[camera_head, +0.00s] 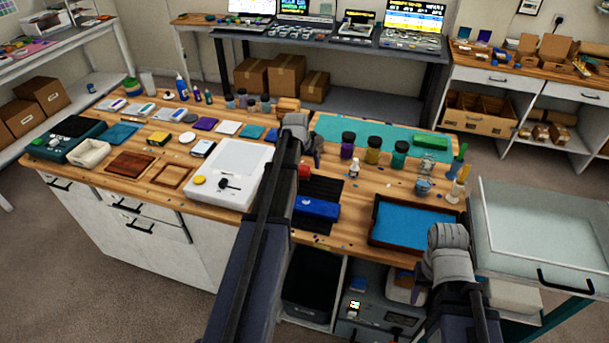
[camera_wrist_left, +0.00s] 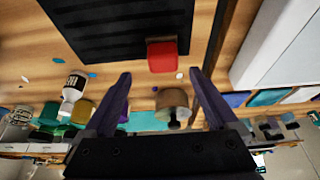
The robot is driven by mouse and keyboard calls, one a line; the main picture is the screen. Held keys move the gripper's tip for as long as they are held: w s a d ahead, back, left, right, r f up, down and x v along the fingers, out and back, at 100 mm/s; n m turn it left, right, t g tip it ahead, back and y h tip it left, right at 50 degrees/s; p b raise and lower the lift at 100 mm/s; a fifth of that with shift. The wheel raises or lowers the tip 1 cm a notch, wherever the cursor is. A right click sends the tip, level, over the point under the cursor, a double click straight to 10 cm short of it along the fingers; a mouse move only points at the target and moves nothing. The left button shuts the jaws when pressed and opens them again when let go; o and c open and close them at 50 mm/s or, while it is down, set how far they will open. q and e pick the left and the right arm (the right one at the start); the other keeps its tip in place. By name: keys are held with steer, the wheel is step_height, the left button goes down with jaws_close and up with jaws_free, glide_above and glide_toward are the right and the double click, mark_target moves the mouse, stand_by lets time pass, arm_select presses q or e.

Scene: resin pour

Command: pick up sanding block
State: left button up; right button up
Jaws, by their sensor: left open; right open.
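A tan block (camera_head: 287,105), which may be the sanding block, sits toward the back of the wooden workbench, partly behind my left wrist in the head view. In the left wrist view a tan, rounded piece with a dark knob (camera_wrist_left: 173,104) shows between the fingers; I cannot tell if it is the same thing. My left gripper (camera_wrist_left: 158,78) is open and empty above the bench, and it also shows in the head view (camera_head: 317,153). My right gripper (camera_head: 419,283) hangs low by the bench's front edge, its fingers partly hidden.
A red block (camera_wrist_left: 162,56) stands at the end of a black ribbed mat (camera_wrist_left: 125,22). A blue piece (camera_head: 318,208) lies on that mat. Dark-lidded jars (camera_head: 373,150) and a small white bottle (camera_head: 354,168) stand to the right. A white box (camera_head: 228,172) is left; a blue-lined tray (camera_head: 410,224) is right.

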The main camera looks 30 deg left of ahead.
mark_target(304, 168)
arm_select(q)
steer(key=f+b, duration=0.4)
steer(key=shift+w+a+f, duration=0.25)
steer(key=shift+a+f, duration=0.05)
steer(key=shift+a, duration=0.05)
steer(key=shift+w+f+b, duration=0.25)
steer(key=shift+f+b, duration=0.1)
steer(key=shift+b, duration=0.2)
steer(key=shift+r, duration=0.1)
steer(key=shift+c, duration=0.4)
steer(key=c, duration=1.4)
